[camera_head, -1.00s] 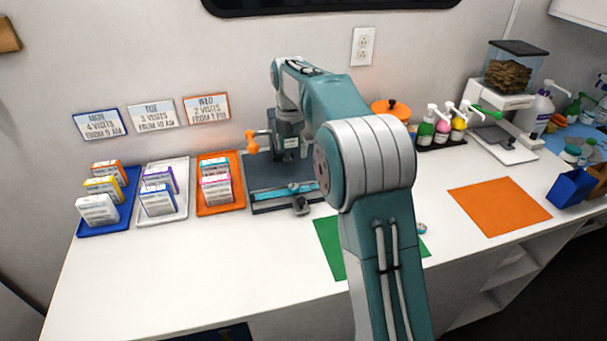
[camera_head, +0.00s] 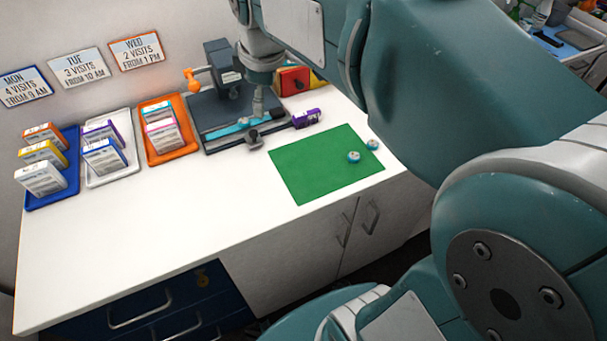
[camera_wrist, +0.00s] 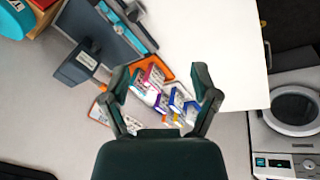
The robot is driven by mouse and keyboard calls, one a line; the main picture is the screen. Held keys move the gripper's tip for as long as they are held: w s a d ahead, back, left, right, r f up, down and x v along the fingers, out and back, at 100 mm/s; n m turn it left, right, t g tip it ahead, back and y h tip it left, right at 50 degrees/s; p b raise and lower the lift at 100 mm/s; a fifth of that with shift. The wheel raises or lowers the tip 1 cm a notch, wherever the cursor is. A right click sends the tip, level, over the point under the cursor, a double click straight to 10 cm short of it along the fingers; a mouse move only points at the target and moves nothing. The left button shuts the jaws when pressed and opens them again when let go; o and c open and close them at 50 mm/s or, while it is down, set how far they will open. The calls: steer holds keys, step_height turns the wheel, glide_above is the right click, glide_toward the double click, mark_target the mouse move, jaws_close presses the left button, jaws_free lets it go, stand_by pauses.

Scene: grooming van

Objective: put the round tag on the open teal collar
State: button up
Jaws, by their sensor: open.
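The open teal collar (camera_head: 240,126) lies flat along the front of a dark grey press-like stand (camera_head: 222,92). A strip of the collar also shows in the wrist view (camera_wrist: 138,33). Two small round teal-and-white pieces rest at the right on and beside the green mat: one on it (camera_head: 353,156), one near its corner (camera_head: 373,144). I cannot tell which is the tag. My gripper (camera_wrist: 161,82) is open in the wrist view, with nothing visible between its fingers. The trays show beyond it.
Blue (camera_head: 69,189), white (camera_head: 126,170) and orange (camera_head: 184,155) trays with small boxes stand left of the stand. A purple box (camera_head: 307,118) lies at its right, near a red box (camera_head: 292,80). An orange-handled lever (camera_head: 193,78) sticks out. The front-left counter (camera_head: 150,235) is clear.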

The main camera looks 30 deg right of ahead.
steer(key=s+f+m+t, duration=0.1)
steer(key=s+f+m, duration=0.1)
steer(key=s+m, duration=0.3)
steer(key=s+f+m+t, duration=0.1)
steer(key=s+f+m, duration=0.2)
steer(key=s+m, duration=0.3)
steer(key=s, duration=0.5)
steer(key=shift+f+m, duration=0.15)
steer(key=shift+m, duration=0.15)
steer(key=shift+w, duration=0.1)
